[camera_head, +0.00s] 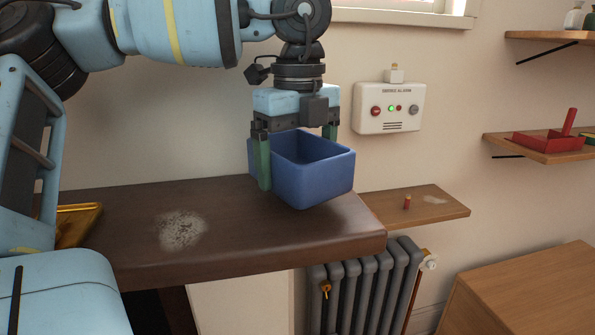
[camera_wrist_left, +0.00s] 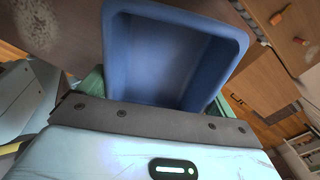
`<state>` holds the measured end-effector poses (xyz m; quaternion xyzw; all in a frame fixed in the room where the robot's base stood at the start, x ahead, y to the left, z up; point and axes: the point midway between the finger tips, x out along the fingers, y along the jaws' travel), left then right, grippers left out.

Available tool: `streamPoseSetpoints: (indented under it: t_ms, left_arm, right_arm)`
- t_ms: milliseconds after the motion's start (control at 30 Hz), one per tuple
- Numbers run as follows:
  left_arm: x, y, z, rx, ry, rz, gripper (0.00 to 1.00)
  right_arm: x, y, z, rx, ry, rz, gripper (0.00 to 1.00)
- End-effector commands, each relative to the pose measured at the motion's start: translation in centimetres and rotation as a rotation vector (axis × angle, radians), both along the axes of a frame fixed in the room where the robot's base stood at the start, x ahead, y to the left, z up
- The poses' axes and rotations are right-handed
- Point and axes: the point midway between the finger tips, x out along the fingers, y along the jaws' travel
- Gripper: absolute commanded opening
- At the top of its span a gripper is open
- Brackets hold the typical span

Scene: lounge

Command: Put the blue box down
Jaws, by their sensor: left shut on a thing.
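The blue box (camera_head: 318,180) is an open-topped container, and its inside looks empty. My left gripper (camera_head: 297,158) comes down from above with its green fingers shut on the box. One finger is outside its left side; the far fingertip is hidden behind the box. The box is at the right end of the dark wooden table (camera_head: 240,238); I cannot tell whether its bottom touches the top. In the left wrist view the box (camera_wrist_left: 170,60) fills the middle, opening towards the camera. My right gripper is not in view.
A pale worn patch (camera_head: 182,230) marks the table left of the box, and a golden tray (camera_head: 78,222) lies at its left end. A radiator (camera_head: 365,285) and a low shelf (camera_head: 425,207) with a small red-brown piece (camera_head: 407,202) are on the right. An alarm panel (camera_head: 390,107) hangs behind.

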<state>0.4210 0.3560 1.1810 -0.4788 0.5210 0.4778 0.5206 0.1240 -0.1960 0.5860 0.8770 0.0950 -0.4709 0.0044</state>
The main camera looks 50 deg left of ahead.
Motion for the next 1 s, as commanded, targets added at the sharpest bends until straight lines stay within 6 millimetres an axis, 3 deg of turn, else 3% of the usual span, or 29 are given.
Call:
streamPoseSetpoints:
  t_ms: [200,600,633,667,1000]
  left_arm:
    - [0.0,-0.1,-2.1,-0.001,-0.001,-0.001,0.59]
    - [0.0,-0.1,-2.6,0.001,-0.001,0.0,0.59]
    - [0.0,-0.1,-2.6,0.001,-0.001,0.0,0.95]
    - [0.0,-0.1,-2.6,0.001,-0.001,0.0,0.99]
    - [0.0,-0.1,-2.0,0.001,-0.002,0.0,1.0]
  right_arm:
    - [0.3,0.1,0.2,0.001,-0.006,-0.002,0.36]
    - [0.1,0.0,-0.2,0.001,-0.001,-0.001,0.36]
    - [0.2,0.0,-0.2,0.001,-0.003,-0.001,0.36]
    - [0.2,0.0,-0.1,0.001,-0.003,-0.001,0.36]
    - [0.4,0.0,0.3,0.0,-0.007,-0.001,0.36]
